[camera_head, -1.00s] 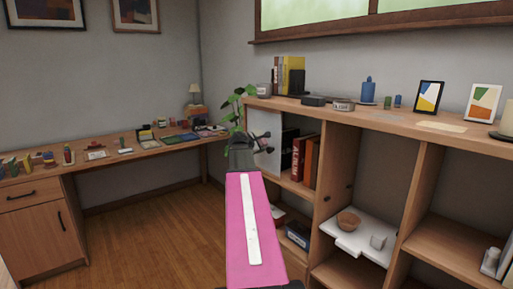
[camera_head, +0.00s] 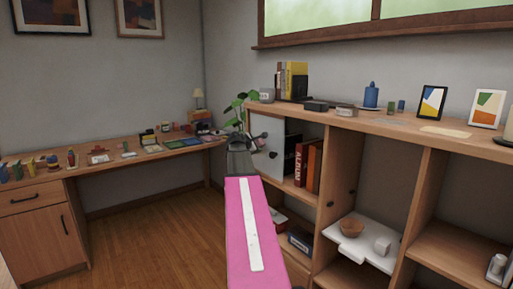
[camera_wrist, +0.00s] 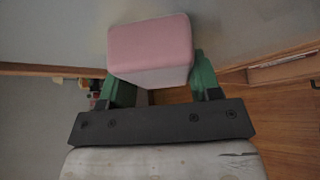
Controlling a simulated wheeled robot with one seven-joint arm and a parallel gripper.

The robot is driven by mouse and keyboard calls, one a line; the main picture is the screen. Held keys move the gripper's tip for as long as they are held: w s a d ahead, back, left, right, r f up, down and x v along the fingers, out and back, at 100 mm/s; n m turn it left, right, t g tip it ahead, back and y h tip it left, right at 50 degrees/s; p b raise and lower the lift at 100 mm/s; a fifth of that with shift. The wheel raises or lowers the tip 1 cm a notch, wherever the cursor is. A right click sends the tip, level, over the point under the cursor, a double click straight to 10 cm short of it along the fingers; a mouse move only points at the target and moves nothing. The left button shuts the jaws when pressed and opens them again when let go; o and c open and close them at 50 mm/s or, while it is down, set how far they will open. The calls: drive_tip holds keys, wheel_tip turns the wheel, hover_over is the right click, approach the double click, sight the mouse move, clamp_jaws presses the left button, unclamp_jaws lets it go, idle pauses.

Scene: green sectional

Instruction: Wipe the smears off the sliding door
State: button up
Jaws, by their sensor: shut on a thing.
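The white sliding door panel (camera_head: 268,128) stands at the left end of the wooden shelf unit, partly hidden behind my gripper. A small dark spot (camera_head: 273,155) shows on its lower right part; I cannot tell whether it is a smear or a fitting. My gripper (camera_head: 256,143) is in front of the door's left part. In the wrist view its green fingers (camera_wrist: 155,92) are shut on a pink and white block, like a sponge (camera_wrist: 150,42). I cannot tell whether the block touches the door.
Right of the door are open compartments with books (camera_head: 307,165) and a white tray (camera_head: 375,259) bearing a bowl. The shelf top (camera_head: 390,118) holds frames and a blue bottle (camera_head: 371,95). A plant (camera_head: 236,104) is close behind my gripper. A cluttered desk (camera_head: 105,164) stands left.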

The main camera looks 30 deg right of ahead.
sight(260, 143)
drive_tip(key=shift+w+a+r, duration=0.1)
drive_tip(key=shift+w+r, duration=0.25)
drive_tip(key=shift+w, duration=0.3)
drive_tip(key=shift+w+d+r, duration=0.1)
drive_tip(key=shift+w+r, duration=0.2)
drive_tip(key=shift+w, duration=0.35)
drive_tip(key=shift+w+a+r, duration=0.1)
drive_tip(key=shift+w+r, duration=0.25)
drive_tip(key=shift+w, duration=0.3)
drive_tip(key=shift+s+d, duration=0.15)
drive_tip(key=shift+s, duration=1.9)
drive_tip(key=shift+s+d, duration=0.1)
drive_tip(key=shift+s, duration=1.9)
drive_tip(key=a, duration=0.6)
drive_tip(key=shift+s, duration=0.15)
drive_tip(key=shift+a, duration=0.1)
drive_tip(key=a, duration=0.2)
drive_tip(key=shift+s+a, duration=0.15)
drive_tip(key=shift+a, duration=0.25)
